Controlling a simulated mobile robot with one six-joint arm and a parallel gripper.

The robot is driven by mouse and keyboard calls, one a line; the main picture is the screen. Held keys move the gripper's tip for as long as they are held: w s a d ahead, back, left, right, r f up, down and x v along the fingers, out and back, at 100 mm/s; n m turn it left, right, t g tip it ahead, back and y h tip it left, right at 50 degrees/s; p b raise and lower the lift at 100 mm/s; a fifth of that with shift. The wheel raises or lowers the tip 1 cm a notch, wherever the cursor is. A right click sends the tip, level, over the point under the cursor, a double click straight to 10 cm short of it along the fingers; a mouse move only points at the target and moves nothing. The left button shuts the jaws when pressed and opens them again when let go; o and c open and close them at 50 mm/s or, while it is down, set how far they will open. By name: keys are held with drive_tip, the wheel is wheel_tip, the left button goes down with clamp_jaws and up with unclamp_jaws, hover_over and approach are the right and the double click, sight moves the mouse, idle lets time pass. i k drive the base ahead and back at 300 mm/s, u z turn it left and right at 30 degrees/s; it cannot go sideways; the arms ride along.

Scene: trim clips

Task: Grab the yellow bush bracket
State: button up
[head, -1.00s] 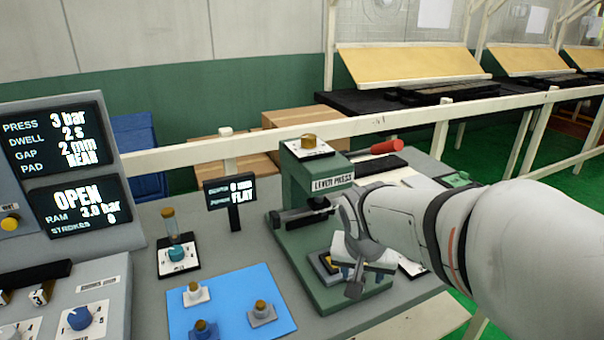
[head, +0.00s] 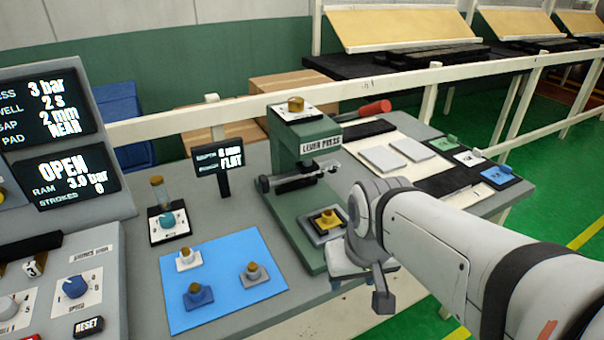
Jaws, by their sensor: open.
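The yellow bush bracket (head: 327,220) sits in the dark nest on the base of the green lever press (head: 290,165), with a bronze bush standing up from it. It is under the press ram and clear of my gripper. My gripper (head: 382,298) is just right of and in front of the press base, pointing down. It is open, and nothing shows in it; its far side is partly hidden by my wrist.
A blue mat (head: 222,310) left of the press holds a white bracket (head: 188,260), a grey bracket (head: 254,275) and a blue bracket (head: 198,296). A small display post (head: 223,180) stands behind. White pads (head: 383,158) and coloured tiles lie at right.

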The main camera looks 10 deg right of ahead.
sight(328, 221)
drive_tip(key=u, duration=0.95)
drive_tip(key=k, duration=0.7)
drive_tip(key=z, duration=0.4)
drive_tip(key=i, duration=1)
